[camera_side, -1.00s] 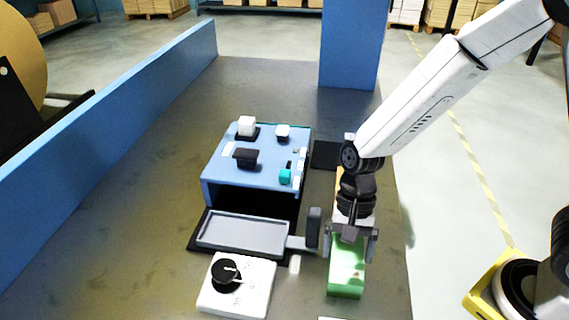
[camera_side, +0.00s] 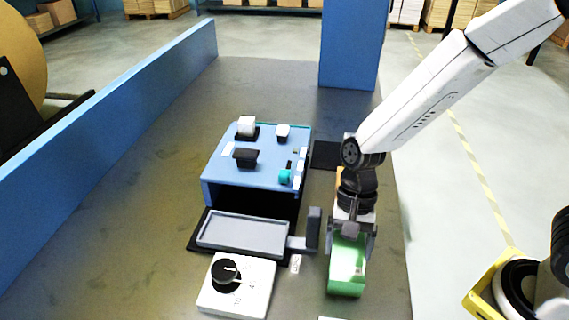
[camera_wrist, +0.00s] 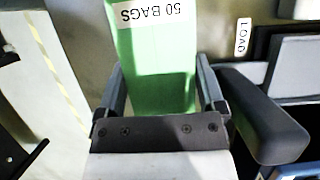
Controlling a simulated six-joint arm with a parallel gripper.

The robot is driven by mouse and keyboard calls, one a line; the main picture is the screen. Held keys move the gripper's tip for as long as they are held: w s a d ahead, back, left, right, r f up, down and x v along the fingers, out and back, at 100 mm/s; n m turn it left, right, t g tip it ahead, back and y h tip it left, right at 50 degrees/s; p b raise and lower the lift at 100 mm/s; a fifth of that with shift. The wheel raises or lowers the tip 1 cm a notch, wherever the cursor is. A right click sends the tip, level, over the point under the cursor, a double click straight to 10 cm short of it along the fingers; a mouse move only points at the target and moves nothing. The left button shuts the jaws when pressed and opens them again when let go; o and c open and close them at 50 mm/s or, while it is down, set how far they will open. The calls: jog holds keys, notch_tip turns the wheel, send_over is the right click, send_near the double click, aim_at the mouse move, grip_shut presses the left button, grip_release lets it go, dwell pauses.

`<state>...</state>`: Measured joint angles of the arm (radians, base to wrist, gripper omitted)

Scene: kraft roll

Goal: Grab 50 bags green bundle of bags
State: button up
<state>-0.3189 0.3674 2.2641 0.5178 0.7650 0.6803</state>
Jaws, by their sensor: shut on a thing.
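The green bundle of bags (camera_side: 347,272) is at the right front of the dark table in the side view. In the wrist view the green bundle (camera_wrist: 153,62) carries a white label reading "50 BAGS", seen upside down. My gripper (camera_side: 350,240) points down over the bundle's far end. Its two fingers (camera_wrist: 160,95) lie along both sides of the bundle and are shut on it. The bundle's far end is hidden by my gripper. I cannot tell whether its underside touches the table.
A blue machine (camera_side: 262,150) with knobs stands left of my gripper. Its grey tray (camera_side: 243,233) and dark upright handle (camera_side: 314,230) are close by. A white box with a black dial (camera_side: 237,285) sits in front. A blue post (camera_side: 349,45) stands behind.

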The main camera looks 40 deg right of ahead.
aim_at(349, 245)
jog(key=shift+r, duration=4.6)
jog(key=shift+r, duration=0.1)
